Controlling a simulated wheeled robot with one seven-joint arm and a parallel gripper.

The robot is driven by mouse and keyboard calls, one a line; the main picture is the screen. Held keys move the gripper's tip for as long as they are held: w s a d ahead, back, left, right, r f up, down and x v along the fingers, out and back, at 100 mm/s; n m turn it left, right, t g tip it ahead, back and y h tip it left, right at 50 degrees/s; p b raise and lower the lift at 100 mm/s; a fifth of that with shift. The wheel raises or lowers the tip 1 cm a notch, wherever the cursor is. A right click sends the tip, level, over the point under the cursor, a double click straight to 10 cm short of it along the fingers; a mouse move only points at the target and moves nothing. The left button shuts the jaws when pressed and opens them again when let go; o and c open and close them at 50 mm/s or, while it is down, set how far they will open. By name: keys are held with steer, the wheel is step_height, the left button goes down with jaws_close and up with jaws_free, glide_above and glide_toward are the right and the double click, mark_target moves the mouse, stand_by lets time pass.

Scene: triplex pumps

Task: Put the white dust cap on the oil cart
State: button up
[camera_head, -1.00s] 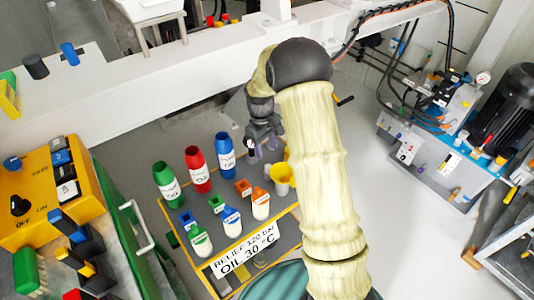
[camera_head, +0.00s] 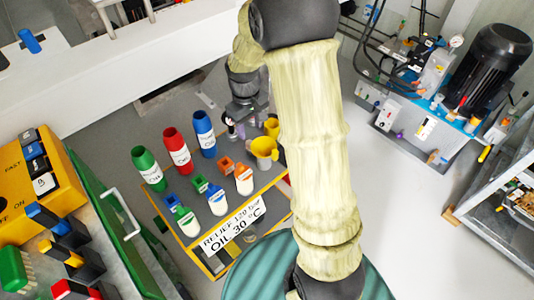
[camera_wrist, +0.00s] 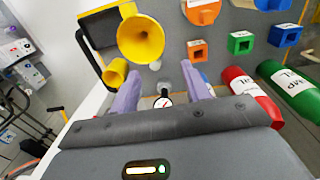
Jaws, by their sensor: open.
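The oil cart (camera_head: 262,206) is a grey-topped cart with yellow edges and a sign. It carries bottles, small coloured blocks and a yellow funnel. My gripper (camera_head: 237,129) is over its far edge, left of the funnel. In the wrist view my gripper (camera_wrist: 160,72) has two pale purple fingers apart, with nothing clamped between them. A small white round piece (camera_wrist: 155,66) shows between the fingertips, seemingly on the cart top; I cannot tell if it is the white dust cap. A small white dial with a red mark (camera_wrist: 164,101) shows nearer the palm.
The yellow funnel (camera_head: 264,148) and several bottles, including a red one (camera_head: 177,152), stand close to my gripper. An orange control box (camera_head: 38,185) is at left. A pump unit with a black motor (camera_head: 497,70) is at right. Grey floor lies between.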

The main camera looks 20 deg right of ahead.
steer(key=s+r+m+t, duration=0.2)
steer(key=s+r+m, duration=0.2)
steer(key=s, duration=1.2)
steer(key=shift+r, duration=0.15)
stand_by(0.3)
